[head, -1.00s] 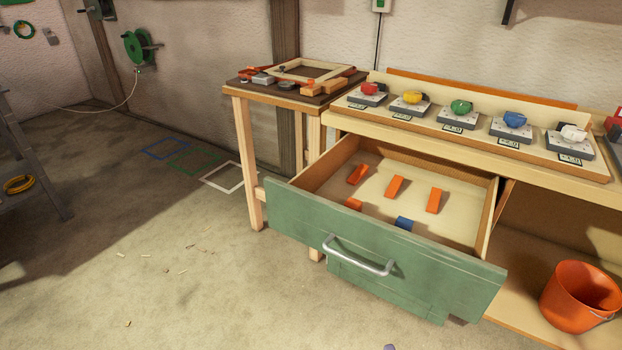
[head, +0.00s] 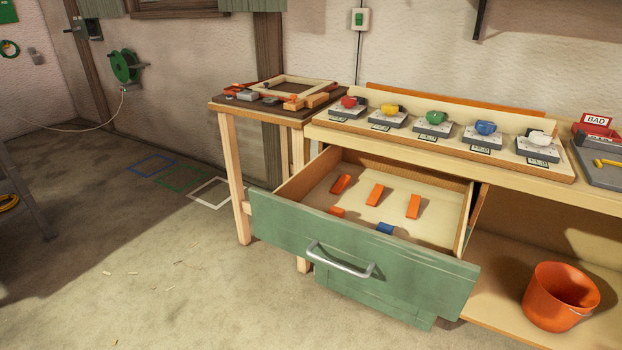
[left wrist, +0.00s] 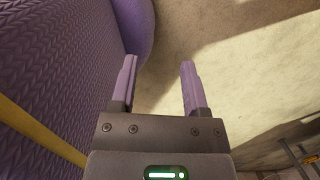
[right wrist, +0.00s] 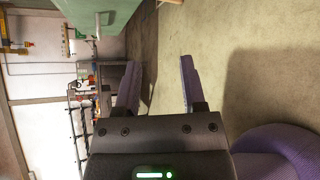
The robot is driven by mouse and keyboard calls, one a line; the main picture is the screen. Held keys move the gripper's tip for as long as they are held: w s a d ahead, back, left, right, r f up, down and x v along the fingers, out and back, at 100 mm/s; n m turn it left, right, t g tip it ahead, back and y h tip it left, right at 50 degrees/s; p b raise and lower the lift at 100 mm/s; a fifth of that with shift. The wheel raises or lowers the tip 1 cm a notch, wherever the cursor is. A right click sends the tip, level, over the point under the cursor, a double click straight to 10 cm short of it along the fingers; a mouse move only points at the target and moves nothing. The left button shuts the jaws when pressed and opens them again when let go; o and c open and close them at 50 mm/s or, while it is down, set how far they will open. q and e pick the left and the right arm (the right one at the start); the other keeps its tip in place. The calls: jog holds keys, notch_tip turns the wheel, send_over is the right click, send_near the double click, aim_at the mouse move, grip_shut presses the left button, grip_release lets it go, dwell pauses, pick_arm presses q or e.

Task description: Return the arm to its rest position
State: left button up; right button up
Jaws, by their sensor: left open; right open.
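My left gripper (left wrist: 158,85) is open and empty in the left wrist view, above bare floor beside my purple body. My right gripper (right wrist: 158,82) is open and empty in the right wrist view, with floor beyond its fingers and a green panel at the top. Neither gripper shows in the head view. The green-fronted drawer (head: 360,262) stands pulled out under the bench. It holds several orange blocks (head: 375,194) and a blue block (head: 385,228).
The bench carries a row of scales (head: 432,128) with coloured items. A side table (head: 225,105) bears a wooden frame. An orange bucket (head: 560,296) stands on the lower shelf. A red BAD bin (head: 597,128) sits at right. The floor at left is mostly clear.

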jog(key=s+d+f+m+g+h, duration=0.55)
jog(key=s+d+f+m, duration=0.25)
jog(key=s+f+m, duration=0.3)
jog(key=s+d+f+m+g+h, duration=0.25)
jog(key=s+d+m+g, duration=0.2)
jog(key=s, duration=0.65)
jog(key=s+d+f+m+g+h, duration=0.25)
jog(key=s+m+g, duration=0.25)
jog(key=s, duration=0.5)
jog(key=s+a+f+m+y, duration=0.1)
jog(key=s+a+f+y, duration=0.15)
jog(key=a, duration=0.55)
jog(key=s+a+f+m+y, duration=0.1)
jog(key=a+f, duration=0.2)
jog(key=a, duration=0.5)
jog(key=s+a+f+m+y, duration=0.1)
jog(key=s+a+f+y, duration=0.1)
jog(key=a, duration=0.7)
pick_arm(q)
notch_tip(320, 180, up, 7)
jog(key=w+t+p, duration=0.1)
jog(key=p, duration=0.6)
pick_arm(e)
notch_tip(320, 180, up, 6)
jog(key=w, duration=0.2)
jog(key=shift+w+r+n, duration=0.15)
jog(key=shift+r+n, duration=0.1)
jog(key=shift+n, duration=0.1)
